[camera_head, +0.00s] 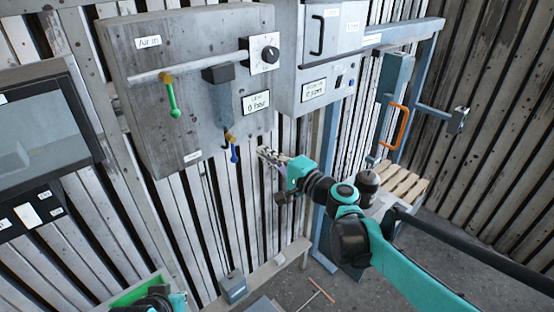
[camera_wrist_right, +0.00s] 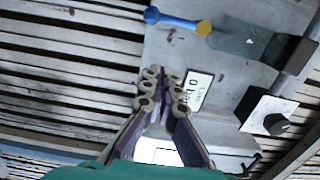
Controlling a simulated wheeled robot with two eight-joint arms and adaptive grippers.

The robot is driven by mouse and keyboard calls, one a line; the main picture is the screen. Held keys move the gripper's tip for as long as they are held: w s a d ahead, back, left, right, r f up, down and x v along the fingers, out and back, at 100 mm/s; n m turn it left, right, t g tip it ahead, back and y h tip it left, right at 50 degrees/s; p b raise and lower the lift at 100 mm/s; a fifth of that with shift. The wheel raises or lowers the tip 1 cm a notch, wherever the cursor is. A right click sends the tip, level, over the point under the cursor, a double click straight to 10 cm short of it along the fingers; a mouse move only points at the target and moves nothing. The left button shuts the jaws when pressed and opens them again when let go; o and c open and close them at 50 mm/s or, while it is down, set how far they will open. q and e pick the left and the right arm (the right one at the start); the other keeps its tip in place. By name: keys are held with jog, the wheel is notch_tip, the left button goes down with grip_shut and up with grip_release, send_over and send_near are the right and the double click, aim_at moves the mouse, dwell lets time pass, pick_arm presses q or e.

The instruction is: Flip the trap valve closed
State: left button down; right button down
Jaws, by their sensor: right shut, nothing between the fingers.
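The trap valve has a blue handle (camera_head: 234,153) that hangs down from a yellow body (camera_head: 230,137), below the grey trap (camera_head: 223,103) on the wall panel. In the right wrist view the blue handle (camera_wrist_right: 172,20) and yellow body (camera_wrist_right: 203,28) show at the top. My right gripper (camera_head: 263,152) is shut and empty, to the right of the blue handle with a gap between them. Its closed fingertips (camera_wrist_right: 163,88) show in the wrist view, apart from the handle. Of my left arm, only a teal and black part shows at the bottom left; its fingers are not visible.
A green-handled valve (camera_head: 172,98) sits on the pipe at the left of the grey panel (camera_head: 140,70). A dial (camera_head: 264,53) and a pressure label (camera_head: 256,103) are above my right gripper. An orange handle (camera_head: 394,128) is farther right. A screen (camera_head: 40,125) stands at the left.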

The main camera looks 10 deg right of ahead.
aim_at(232, 148)
jog(key=a+p, duration=0.1)
jog(key=a, duration=0.4)
jog(key=shift+w+a, duration=0.1)
jog(key=shift+w, duration=0.1)
jog(key=shift+s, duration=0.1)
